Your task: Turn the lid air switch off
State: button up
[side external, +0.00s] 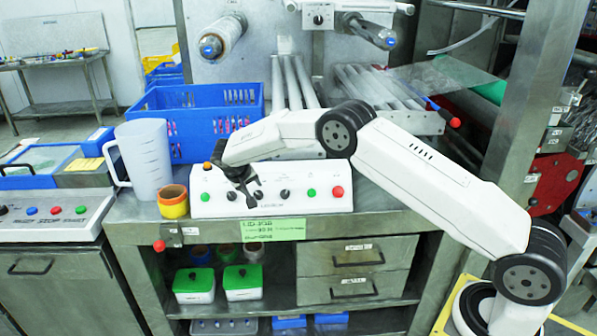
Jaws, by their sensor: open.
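A white control box (272,208) sits on the front of the metal bench. Its sloped face carries a green button (205,197) at the left, black rotary switches such as the one right of my gripper (285,195), another green button (311,192) and a red button (337,191). The labels are too small to read, so I cannot tell which is the lid air switch. My gripper (248,193) is open, pointing down in front of the left-centre black switches and partly hiding them. Whether it touches one I cannot tell.
A clear measuring jug (145,160) and an orange-yellow cup (173,203) stand left of the box. A blue crate (190,135) of packets is behind it. Metal rollers (297,82) and a steel post (540,90) stand behind and right. Space before the box face is open.

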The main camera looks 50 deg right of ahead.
jog(key=shift+v, duration=1.3)
jog(key=shift+s, duration=0.1)
jog(key=s+a+r+n+y, duration=0.1)
jog(key=s+a+n+y, duration=0.1)
jog(key=s, duration=1.5)
jog(key=s+a+r+n+y, duration=0.2)
jog(key=s+y, duration=0.2)
jog(key=s, duration=1.4)
jog(key=shift+a+r+t, duration=0.2)
jog(key=shift+r+t, duration=0.05)
jog(key=shift+t, duration=0.05)
